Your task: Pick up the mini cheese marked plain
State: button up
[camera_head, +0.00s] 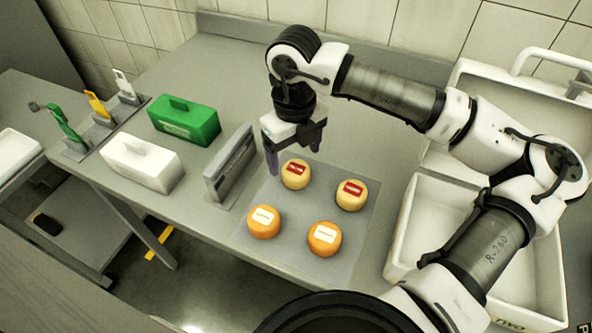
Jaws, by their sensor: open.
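Several small round mini cheeses rest on a grey mat (367,233). Two pale yellow ones with red labels, a left one (295,175) and a right one (351,196), lie in the back row. Two orange ones with white labels, a left one (264,222) and a right one (324,239), lie in the front row. The label writing is too small to read, so I cannot tell which is marked plain. My gripper (294,160) is open and empty, pointing down at the back left yellow cheese. I cannot tell whether its fingers touch the cheese.
A grey upright metal holder (230,167) stands left of the mat. A green block (184,120), a white block (141,161) and several coloured handled tools (97,105) are farther left. White bins (430,225) stand at right. The table's front edge is close below the mat.

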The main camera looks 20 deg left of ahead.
aim_at(297, 169)
notch_tip(297, 169, down, 5)
jog(key=shift+w+d+r+p, duration=0.1)
jog(key=shift+w+d+p, duration=0.05)
jog(key=shift+p, duration=0.75)
jog(key=c, duration=1.1)
